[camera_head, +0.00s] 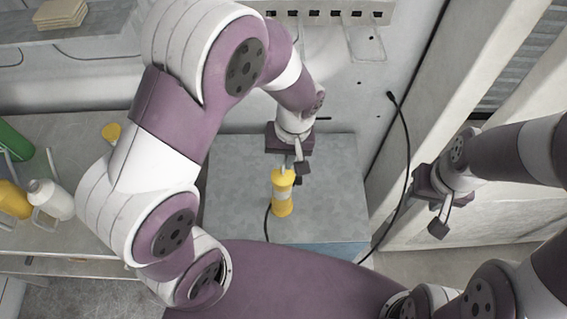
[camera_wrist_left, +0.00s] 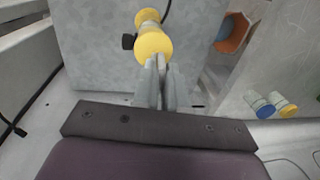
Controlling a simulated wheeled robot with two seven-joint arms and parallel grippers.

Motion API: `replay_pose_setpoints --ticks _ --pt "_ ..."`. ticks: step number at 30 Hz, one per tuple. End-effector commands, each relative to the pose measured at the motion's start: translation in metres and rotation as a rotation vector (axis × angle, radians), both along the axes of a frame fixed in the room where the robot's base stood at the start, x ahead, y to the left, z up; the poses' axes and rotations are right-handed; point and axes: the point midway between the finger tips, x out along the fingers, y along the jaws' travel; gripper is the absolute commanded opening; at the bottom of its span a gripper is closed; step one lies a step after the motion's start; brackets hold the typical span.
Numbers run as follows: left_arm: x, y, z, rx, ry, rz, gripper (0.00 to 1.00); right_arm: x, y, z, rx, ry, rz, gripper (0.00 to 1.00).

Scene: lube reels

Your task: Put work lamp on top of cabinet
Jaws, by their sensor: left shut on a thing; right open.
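The work lamp (camera_head: 283,197), a yellow cylinder with a pale middle band, shows over the grey top of the cabinet (camera_head: 335,200) in the head view. My left gripper (camera_head: 290,170) is shut on the lamp's upper end. The lamp looks roughly upright; I cannot tell whether its lower end touches the cabinet top. In the left wrist view the yellow lamp (camera_wrist_left: 153,44) is at the fingertips (camera_wrist_left: 154,68), with the grey cabinet top (camera_wrist_left: 95,50) behind it. My right gripper (camera_head: 440,210) is open and empty, to the right of the cabinet.
A dark cord (camera_head: 405,150) hangs along the wall right of the cabinet. A workbench (camera_head: 65,150) on the left holds a white bottle (camera_head: 50,199), a yellow bottle (camera_head: 14,199) and a green container (camera_head: 14,140). The cabinet top around the lamp is clear.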

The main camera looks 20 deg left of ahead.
Motion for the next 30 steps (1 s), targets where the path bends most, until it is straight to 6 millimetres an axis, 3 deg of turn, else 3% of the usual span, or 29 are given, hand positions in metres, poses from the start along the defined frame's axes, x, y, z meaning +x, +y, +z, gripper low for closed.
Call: replay_pose_setpoints --ticks 9,18,21,30 --pt "0.0 0.001 -0.039 -0.001 -0.001 -0.002 0.0 0.0 0.0 0.011 0.0 0.0 0.0 0.43" --pt "0.0 0.001 -0.043 -0.001 -0.001 -0.001 0.0 0.0 0.0 0.008 0.0 0.0 0.0 0.43" --pt "0.0 0.001 -0.043 -0.001 0.0 -0.001 0.38 0.0 0.0 0.008 0.0 0.0 0.0 0.43" --pt "0.0 0.001 -0.04 -0.001 0.0 -0.001 0.38 0.0 0.0 0.011 0.0 0.0 0.0 0.43"
